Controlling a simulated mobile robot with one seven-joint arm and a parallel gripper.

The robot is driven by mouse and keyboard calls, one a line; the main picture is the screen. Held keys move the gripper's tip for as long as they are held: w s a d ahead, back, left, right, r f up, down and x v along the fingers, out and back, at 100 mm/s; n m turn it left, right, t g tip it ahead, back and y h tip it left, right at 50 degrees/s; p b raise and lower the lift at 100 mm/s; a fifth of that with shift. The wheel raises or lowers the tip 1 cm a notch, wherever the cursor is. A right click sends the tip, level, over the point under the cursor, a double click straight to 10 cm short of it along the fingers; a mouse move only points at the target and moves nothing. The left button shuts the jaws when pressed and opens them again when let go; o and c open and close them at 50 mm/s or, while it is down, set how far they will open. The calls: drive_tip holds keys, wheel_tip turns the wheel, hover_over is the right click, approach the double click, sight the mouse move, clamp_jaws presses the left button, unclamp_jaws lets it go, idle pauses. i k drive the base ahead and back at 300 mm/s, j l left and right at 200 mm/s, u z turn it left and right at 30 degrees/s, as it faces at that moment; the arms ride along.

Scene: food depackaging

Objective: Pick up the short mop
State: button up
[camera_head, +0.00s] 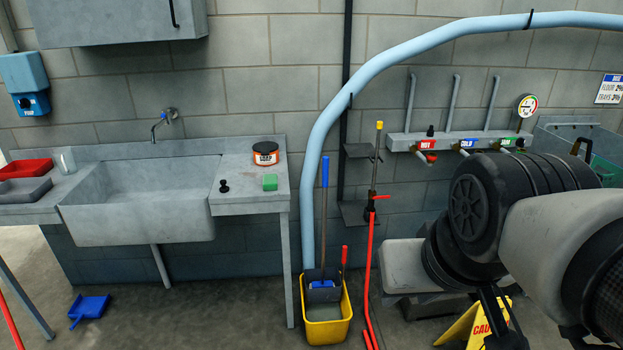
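A mop with a blue grip on a long grey pole (324,205) stands nearly upright in a yellow bucket (325,330) on the floor. Its blue lower end shows at the dark wringer. A shorter red handle (344,258) also rises from the bucket's right side; I cannot tell whether it is a second mop or part of the wringer. My arm (540,220) fills the right side, well away from the bucket. Dark parts hang below it near the bottom edge, but I cannot make out the fingertips or any held thing.
A sink counter (250,203) stands left of the bucket, its leg close by. A red hose (367,280) hangs just right of the bucket. A yellow caution sign (460,328) stands at lower right. A blue dustpan (89,308) lies on the floor at left.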

sight(323, 283)
drive_tip(key=i+j+z, duration=0.3)
drive_tip(key=i+j, duration=0.5)
drive_tip(key=i+j+z, duration=0.3)
drive_tip(key=i+j, duration=0.65)
